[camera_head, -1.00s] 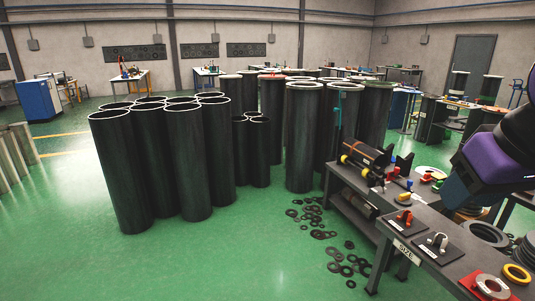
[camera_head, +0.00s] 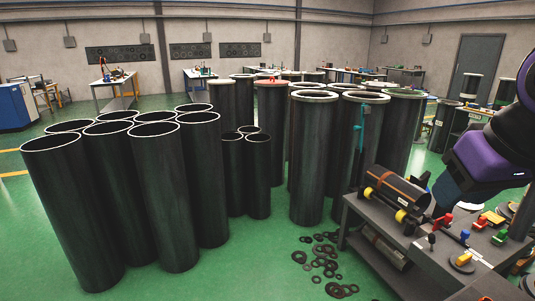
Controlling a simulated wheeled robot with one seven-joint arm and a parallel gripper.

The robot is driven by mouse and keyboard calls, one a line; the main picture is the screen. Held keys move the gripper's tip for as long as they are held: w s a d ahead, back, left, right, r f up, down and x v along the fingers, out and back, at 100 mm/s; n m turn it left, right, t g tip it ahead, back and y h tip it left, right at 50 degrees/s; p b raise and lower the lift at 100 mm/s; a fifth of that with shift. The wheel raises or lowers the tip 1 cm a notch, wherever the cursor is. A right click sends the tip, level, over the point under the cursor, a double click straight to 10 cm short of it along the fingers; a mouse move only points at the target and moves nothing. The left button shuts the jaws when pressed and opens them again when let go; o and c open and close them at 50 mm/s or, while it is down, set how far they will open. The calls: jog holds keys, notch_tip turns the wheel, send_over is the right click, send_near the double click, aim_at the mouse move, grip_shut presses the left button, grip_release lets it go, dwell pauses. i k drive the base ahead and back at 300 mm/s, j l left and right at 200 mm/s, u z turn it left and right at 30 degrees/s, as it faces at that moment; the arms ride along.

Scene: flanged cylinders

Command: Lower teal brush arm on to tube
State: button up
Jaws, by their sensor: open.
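A slim teal arm (camera_head: 361,122), which I take for the brush arm, stands upright at the far left end of the grey bench, above the roller stand. A dark tube (camera_head: 392,190) with an orange band lies on the stand's yellow rollers (camera_head: 401,215). The teal arm is raised and appears clear of the tube; its lower end is hard to make out. My purple and dark blue arm (camera_head: 484,160) hangs over the bench at the right, right of the tube and well apart from the teal arm. My gripper's fingers do not show.
Red, yellow and blue fittings (camera_head: 464,259) lie on the grey bench (camera_head: 420,262). Tall black cylinders (camera_head: 160,200) stand close together at the left, and flanged ones (camera_head: 308,160) stand behind the bench. Black rings (camera_head: 322,258) lie on the green floor.

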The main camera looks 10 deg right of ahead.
aim_at(366, 109)
jog(key=i, duration=1.9)
jog(key=i+z, duration=0.1)
jog(key=i, duration=0.65)
jog(key=i+j+z, duration=0.15)
jog(key=i, duration=0.65)
